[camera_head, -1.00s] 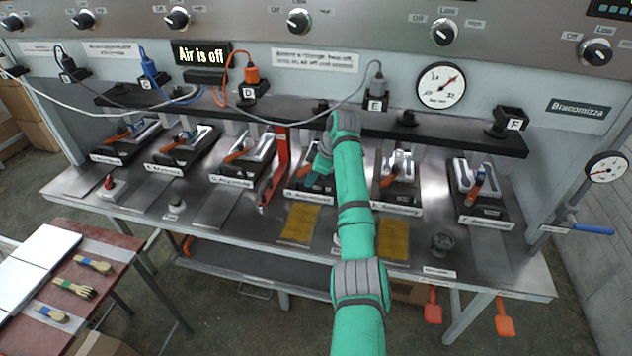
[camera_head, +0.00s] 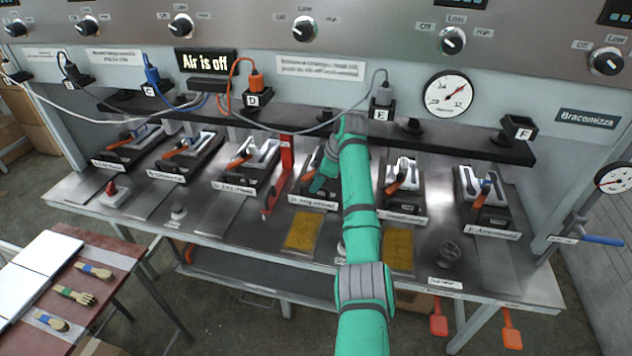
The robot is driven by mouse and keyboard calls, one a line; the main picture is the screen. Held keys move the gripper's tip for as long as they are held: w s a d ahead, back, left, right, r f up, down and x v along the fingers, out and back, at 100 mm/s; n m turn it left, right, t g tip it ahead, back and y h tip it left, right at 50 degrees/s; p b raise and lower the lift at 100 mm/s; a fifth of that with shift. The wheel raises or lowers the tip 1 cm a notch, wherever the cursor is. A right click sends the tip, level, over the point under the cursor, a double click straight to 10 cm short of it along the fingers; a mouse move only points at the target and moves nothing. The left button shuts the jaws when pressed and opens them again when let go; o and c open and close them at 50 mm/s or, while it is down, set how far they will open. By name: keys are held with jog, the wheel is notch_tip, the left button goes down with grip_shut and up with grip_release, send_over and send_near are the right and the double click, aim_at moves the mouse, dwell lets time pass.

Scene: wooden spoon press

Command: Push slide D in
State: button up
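Slide D (camera_head: 314,202) is the fourth slide from the left on the press bench, a dark block with a white label on its front edge. My teal gripper (camera_head: 317,184) is over the slide's upper left part, pointing down. My arm covers most of the right side of this slide and its handle. The fingertips are small and partly hidden, so I cannot tell whether they are open or touching the slide.
Slide C (camera_head: 246,168) is to the left, slide E (camera_head: 403,190) to the right. A red upright bracket (camera_head: 279,178) stands close left of my gripper. A dark shelf (camera_head: 455,141) runs behind. A yellow mat (camera_head: 303,231) lies in front.

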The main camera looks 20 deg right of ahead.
jog(key=s+d, duration=0.7)
jog(key=s, duration=0.3)
jog(key=shift+r, duration=0.2)
jog(key=shift+a, duration=0.15)
